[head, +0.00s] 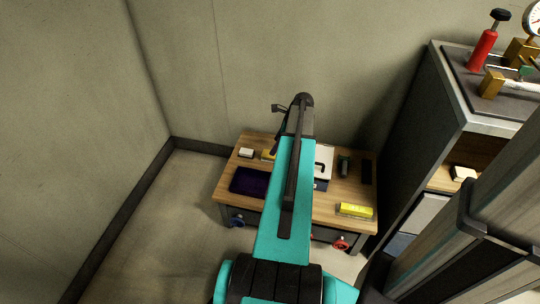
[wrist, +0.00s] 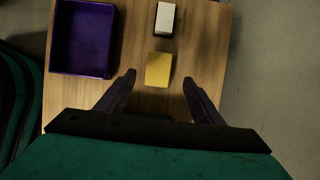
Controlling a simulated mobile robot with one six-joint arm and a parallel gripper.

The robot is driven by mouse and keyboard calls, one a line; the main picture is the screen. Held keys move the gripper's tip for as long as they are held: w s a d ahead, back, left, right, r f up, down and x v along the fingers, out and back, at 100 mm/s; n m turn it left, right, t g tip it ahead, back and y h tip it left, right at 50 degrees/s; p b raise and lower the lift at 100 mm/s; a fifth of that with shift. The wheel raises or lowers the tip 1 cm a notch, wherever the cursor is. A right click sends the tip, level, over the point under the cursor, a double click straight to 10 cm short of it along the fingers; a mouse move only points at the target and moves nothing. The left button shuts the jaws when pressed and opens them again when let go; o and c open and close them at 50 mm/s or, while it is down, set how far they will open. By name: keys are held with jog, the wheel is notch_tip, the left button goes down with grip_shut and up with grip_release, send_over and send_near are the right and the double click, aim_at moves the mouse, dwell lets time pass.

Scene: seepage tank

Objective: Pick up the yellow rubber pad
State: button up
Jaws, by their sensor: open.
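The yellow rubber pad (wrist: 158,70) lies flat on the wooden table in the wrist view, a little beyond my fingertips and between their lines. In the head view a small part of the yellow pad (head: 268,155) shows at the left of my arm, which hides the rest. My gripper (wrist: 158,80) is open and empty, its two dark fingers spread to either side of the pad's near end. I cannot tell its height above the table. In the head view the fingers are mostly hidden behind my arm (head: 277,108).
A purple tray (wrist: 84,38) is left of the pad, and a white block (wrist: 165,19) lies just beyond it. On the wooden table (head: 330,205) are also a yellow item (head: 354,210) at front right and dark items (head: 345,165). A tall cabinet (head: 415,140) stands at right.

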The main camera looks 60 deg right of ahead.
jog(key=shift+b+x, duration=1)
jog(key=shift+x, duration=1.55)
jog(key=shift+s+a, duration=0.1)
jog(key=c, duration=1)
